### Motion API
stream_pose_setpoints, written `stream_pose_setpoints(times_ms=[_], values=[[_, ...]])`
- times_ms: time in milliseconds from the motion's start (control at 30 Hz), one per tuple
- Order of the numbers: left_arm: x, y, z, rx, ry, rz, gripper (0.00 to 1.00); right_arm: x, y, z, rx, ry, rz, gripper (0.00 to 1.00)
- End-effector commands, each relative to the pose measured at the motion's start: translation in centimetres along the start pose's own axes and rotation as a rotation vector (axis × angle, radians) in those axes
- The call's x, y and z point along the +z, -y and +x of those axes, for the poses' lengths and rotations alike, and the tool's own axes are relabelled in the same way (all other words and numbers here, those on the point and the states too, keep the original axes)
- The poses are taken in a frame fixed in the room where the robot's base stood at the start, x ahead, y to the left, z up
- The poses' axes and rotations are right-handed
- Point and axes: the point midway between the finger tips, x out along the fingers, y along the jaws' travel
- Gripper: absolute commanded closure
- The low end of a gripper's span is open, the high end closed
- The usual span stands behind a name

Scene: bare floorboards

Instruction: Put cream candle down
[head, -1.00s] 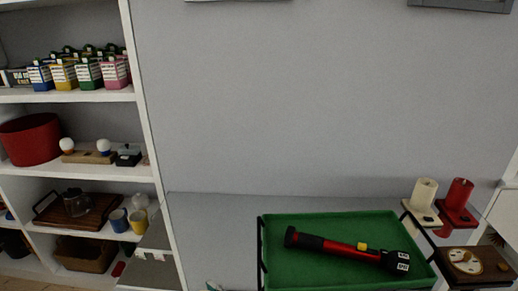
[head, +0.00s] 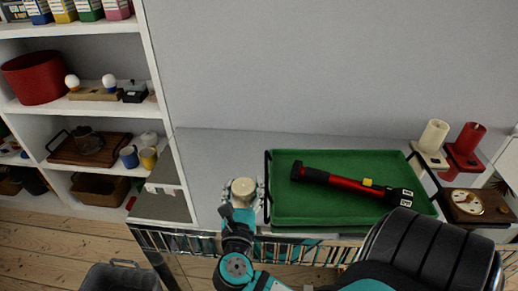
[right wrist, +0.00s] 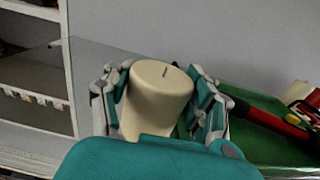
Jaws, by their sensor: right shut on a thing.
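A cream candle (head: 243,187), a short thick cylinder with a dark wick, is upright in my right gripper (head: 242,194), whose fingers are shut around its sides. The right wrist view also shows the candle (right wrist: 157,95) between the two fingers (right wrist: 160,108). It is over the grey top (head: 205,160), just left of the green tray (head: 320,211). I cannot tell whether its base touches the surface. My left gripper is not in view.
The green tray holds a red and black flashlight (head: 350,183). The grey top left of the tray is clear.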

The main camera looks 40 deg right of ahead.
Motion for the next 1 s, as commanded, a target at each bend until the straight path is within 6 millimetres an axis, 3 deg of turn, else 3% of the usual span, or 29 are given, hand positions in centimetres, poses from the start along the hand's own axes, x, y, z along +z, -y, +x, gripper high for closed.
stream_pose_setpoints(times_ms=[300, 500, 733, 1000], values=[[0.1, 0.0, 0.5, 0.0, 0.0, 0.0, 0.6, -0.6, -1.6, 8.6, -0.002, 0.009, 0.0, 0.85], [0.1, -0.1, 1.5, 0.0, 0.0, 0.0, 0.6, -1.2, -2.4, 12.7, 0.0, 0.006, 0.0, 0.85], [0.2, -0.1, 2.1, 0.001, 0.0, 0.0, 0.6, -1.7, -2.7, 14.0, 0.001, 0.002, 0.001, 0.85], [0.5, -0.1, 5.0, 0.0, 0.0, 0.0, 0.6, -5.0, -2.7, 14.0, 0.001, 0.003, 0.0, 0.85]])
